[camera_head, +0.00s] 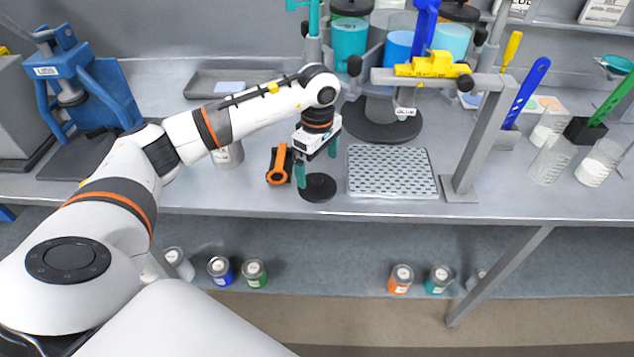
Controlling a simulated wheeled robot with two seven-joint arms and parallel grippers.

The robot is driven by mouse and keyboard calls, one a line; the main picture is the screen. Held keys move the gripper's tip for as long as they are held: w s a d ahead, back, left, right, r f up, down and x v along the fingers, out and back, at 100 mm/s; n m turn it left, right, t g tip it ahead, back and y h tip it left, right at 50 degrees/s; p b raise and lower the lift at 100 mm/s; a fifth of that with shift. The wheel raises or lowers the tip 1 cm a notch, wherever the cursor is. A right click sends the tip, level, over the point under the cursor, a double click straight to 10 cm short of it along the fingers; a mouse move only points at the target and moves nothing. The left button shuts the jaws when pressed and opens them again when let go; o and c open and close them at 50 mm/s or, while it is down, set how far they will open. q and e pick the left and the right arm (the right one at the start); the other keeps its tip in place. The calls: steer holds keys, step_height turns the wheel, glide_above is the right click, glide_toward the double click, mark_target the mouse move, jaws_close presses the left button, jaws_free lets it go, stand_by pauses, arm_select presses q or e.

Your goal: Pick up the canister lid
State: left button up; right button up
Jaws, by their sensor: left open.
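The canister lid looks to be the round black disc (318,188) lying flat on the grey bench near its front edge. My left gripper (317,174) comes down from above with its two teal fingers apart, one at the left edge of the disc and one behind it to the right. The gripper is open; whether the fingers touch the disc I cannot tell. A pale metal canister (229,155) stands to the left, partly hidden behind my left arm. My right gripper is not in view.
An orange-and-black tool (279,166) lies just left of the gripper. A perforated metal tray (391,172) lies to the right, beside a grey stand post (471,150). A blue press (75,75) stands at the left. Several paint cans sit on the lower shelf.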

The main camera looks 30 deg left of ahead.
mark_target(317, 178)
arm_select(q)
step_height(317, 178, down, 4)
steer(key=shift+s+f+p, duration=0.1)
steer(key=shift+f+p, duration=0.1)
steer(key=shift+p, duration=0.8)
steer(key=shift+f, duration=0.5)
steer(key=c, duration=0.8)
